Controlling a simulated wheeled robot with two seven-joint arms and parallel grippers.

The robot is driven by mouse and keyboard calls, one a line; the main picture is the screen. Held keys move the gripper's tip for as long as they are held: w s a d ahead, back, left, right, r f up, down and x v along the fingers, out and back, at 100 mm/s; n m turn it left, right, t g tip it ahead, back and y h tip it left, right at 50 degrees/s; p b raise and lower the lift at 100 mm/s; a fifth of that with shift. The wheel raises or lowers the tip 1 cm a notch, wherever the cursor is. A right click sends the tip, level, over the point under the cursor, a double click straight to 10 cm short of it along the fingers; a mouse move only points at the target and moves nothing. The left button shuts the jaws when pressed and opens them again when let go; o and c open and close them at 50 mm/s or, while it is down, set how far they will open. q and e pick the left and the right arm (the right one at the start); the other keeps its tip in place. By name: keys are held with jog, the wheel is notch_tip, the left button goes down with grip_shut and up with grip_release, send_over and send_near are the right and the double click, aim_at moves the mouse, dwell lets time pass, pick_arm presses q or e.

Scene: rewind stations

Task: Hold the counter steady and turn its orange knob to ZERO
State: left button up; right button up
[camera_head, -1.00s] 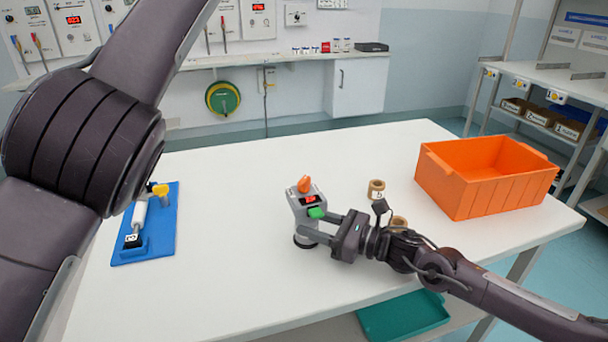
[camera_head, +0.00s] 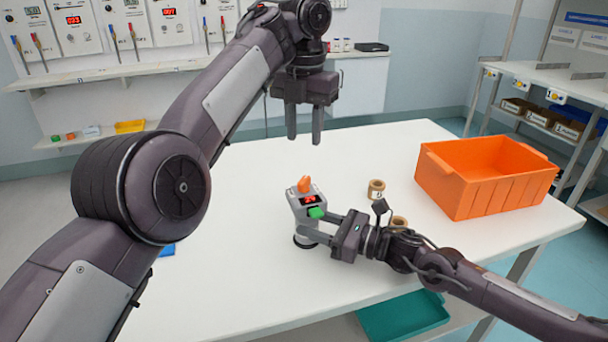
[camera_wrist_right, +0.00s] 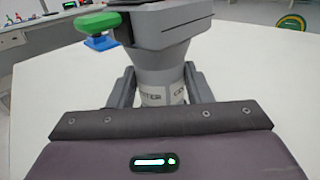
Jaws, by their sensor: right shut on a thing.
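The grey counter (camera_head: 311,203) stands upright on the white table, with an orange knob (camera_head: 304,184) on top, a small red display and a green part (camera_head: 316,213) at its front. My right gripper (camera_head: 318,232) is shut on the counter's body from the right. In the right wrist view, its fingers lie on both sides of the counter's narrow neck (camera_wrist_right: 160,75). My left gripper (camera_head: 304,138) points down above the table, behind and higher than the knob. Its two fingers are apart with nothing between them. The display digits are too small to read surely.
An orange crate (camera_head: 490,190) stands at the right of the table (camera_head: 230,270). Two small brown spools (camera_head: 376,189) stand between counter and crate. A blue tray (camera_head: 167,250) is mostly hidden behind my left arm. A teal tray (camera_head: 402,317) lies below the table's front edge.

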aim_at(304, 179)
pick_arm(q)
notch_tip(304, 179, down, 10)
jog(key=shift+f, duration=0.2)
jog(key=shift+c, duration=0.2)
grip_shut()
